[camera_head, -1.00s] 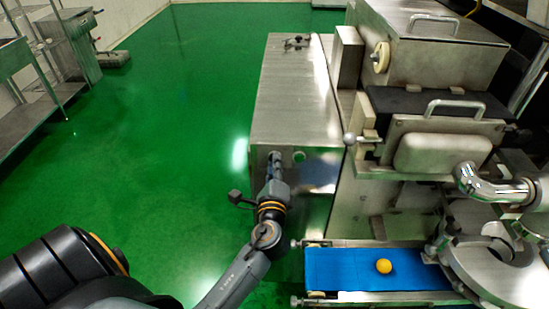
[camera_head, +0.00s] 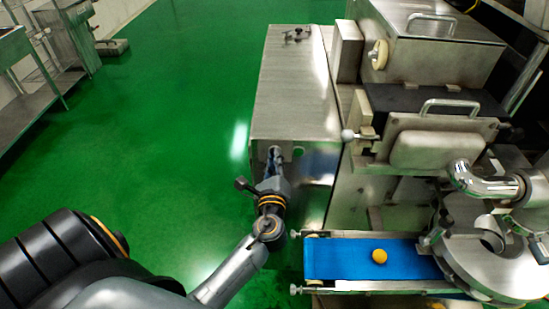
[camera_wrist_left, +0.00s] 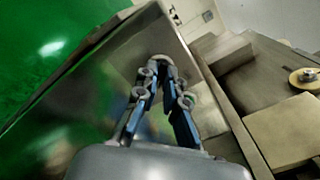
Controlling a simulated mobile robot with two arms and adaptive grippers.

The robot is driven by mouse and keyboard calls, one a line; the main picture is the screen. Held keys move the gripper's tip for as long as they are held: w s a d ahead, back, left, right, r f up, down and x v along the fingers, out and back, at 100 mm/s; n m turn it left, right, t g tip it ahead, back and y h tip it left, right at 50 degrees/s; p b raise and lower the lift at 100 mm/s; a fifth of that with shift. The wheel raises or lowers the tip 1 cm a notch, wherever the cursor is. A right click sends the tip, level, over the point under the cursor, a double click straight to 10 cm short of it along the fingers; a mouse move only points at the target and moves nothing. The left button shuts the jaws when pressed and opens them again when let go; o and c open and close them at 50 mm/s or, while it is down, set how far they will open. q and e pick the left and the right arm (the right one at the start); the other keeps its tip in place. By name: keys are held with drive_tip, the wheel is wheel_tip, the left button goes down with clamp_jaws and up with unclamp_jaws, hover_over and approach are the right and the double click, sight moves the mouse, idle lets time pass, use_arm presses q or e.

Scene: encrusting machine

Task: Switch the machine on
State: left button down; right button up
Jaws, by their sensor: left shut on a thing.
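The encrusting machine (camera_head: 455,140) stands at the right, with a steel cabinet (camera_head: 295,95) on its left side. My left gripper (camera_head: 273,155) is at the upper left of the cabinet's front panel. Its fingers (camera_wrist_left: 161,80) are closed together at the tips on a small rounded grey switch knob (camera_wrist_left: 162,63), seen in the left wrist view. The fingers hide most of the knob, so its turn position cannot be told. My right gripper does not show.
A blue conveyor belt (camera_head: 340,260) with an orange ball (camera_head: 379,256) on it lies below and right of my left gripper. A steel table (camera_head: 30,95) stands at the far left. The green floor (camera_head: 160,140) between is clear.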

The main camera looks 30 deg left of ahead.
use_arm(q)
drive_tip(key=shift+r, duration=0.1)
drive_tip(key=c, duration=1.4)
unclamp_jaws()
drive_tip(key=shift+c, duration=0.2)
drive_tip(key=v, duration=1.2)
drive_tip(key=shift+a, duration=0.1)
